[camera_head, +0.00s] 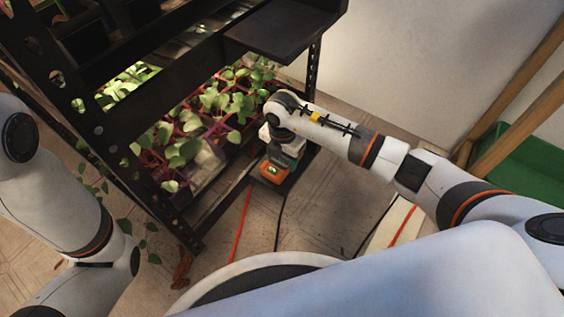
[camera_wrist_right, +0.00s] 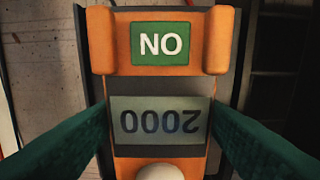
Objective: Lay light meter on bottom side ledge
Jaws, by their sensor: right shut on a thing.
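The orange light meter (camera_head: 273,170) is at my right gripper (camera_head: 284,157), low beside the rack's right side. In the right wrist view the meter (camera_wrist_right: 160,85) has a grey display with an upside-down 2000 and a green label. The green fingers of my right gripper (camera_wrist_right: 158,115) press on its two sides. A dark bottom side ledge (camera_head: 303,158) shows under and beside the meter. In the right wrist view a dark grey surface (camera_wrist_right: 228,65) lies behind the meter; I cannot tell whether they touch. My left gripper is out of view; only its arm shows.
The black rack holds red trays of seedlings (camera_head: 215,110) just left of my right gripper. A higher side ledge (camera_head: 284,27) juts out above it. A green crate (camera_head: 525,185) stands at the right.

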